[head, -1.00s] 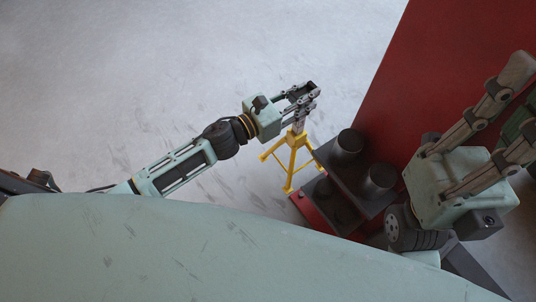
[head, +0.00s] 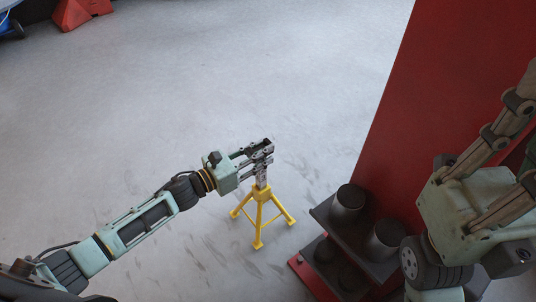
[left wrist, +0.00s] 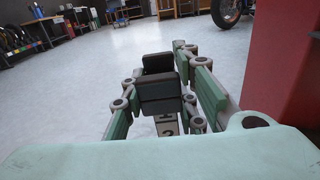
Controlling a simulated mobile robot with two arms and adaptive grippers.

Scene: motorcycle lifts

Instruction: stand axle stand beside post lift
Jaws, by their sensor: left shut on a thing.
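The yellow axle stand (head: 261,212) is upright, with three splayed legs and a grey top post. My left gripper (head: 262,154) is shut on its top post. In the left wrist view, the grey numbered post (left wrist: 167,127) shows between the fingers, its top hidden by the dark finger pads. Whether the feet touch the floor I cannot tell. The red post lift (head: 440,90) stands to the right of the stand, with open floor between the stand and its base. My right gripper (head: 500,165) is at the right edge, its fingertips cut off by the frame.
A dark shelf with grey cylindrical cups (head: 348,200) projects from the post lift's near side, above a red base plate (head: 312,275). The floor left of and behind the stand is clear. A red object (head: 82,12) stands far left. A motorcycle wheel (left wrist: 228,12) shows in the left wrist view.

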